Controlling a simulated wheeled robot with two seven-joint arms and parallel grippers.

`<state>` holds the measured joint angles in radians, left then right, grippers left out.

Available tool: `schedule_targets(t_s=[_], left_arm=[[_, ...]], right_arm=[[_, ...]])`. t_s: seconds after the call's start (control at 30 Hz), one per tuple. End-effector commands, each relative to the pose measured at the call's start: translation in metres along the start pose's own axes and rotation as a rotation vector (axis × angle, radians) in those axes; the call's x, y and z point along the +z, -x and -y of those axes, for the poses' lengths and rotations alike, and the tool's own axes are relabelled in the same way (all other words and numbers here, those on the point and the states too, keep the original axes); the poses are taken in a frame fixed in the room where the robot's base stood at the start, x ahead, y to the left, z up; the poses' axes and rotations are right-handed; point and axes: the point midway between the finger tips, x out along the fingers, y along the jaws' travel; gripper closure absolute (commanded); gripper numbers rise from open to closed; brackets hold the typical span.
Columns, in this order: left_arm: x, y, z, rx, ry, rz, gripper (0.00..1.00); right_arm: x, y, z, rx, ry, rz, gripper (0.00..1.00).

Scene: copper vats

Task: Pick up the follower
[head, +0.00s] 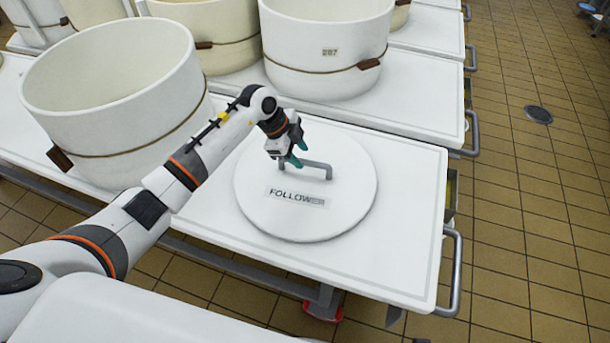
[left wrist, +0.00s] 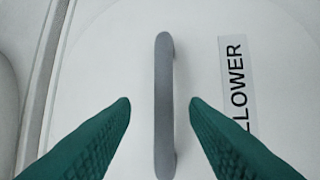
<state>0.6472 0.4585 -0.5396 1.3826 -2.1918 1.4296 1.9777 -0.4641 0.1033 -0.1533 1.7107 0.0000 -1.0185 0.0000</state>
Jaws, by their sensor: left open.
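The follower (head: 305,205) is a white round disc lying flat on the white table. It has a grey bar handle (head: 318,168) on top and a label reading "FOLLOWER" (head: 296,197), partly cut off in the left wrist view. My left gripper (head: 297,161) is over the handle's left end in the head view. In the left wrist view its two green fingertips (left wrist: 160,104) are apart, one on each side of the handle (left wrist: 164,100). The gripper is open and holds nothing. I cannot tell how far the fingertips are above the disc. My right gripper is out of view.
A large white vat (head: 120,135) stands left of the follower, and another vat (head: 325,75) stands behind it. The white table (head: 408,225) is bare at the right and front. A metal rail (head: 452,270) runs at its right edge, beside the tiled floor (head: 540,190).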

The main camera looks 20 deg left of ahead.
Motion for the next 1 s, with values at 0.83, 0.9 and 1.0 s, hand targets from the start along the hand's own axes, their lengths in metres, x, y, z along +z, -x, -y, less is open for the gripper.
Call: schedule_targets(t_s=[0.83,0.9,1.0], left_arm=[[0.0,-0.044,0.004,0.0,0.0,0.002,1.0],[0.0,-0.043,0.004,0.0,0.0,0.001,1.0],[0.0,-0.043,0.004,0.0,0.0,0.001,1.0]], right_arm=[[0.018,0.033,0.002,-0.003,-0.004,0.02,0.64],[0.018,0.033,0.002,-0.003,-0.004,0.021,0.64],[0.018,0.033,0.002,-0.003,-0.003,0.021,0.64]])
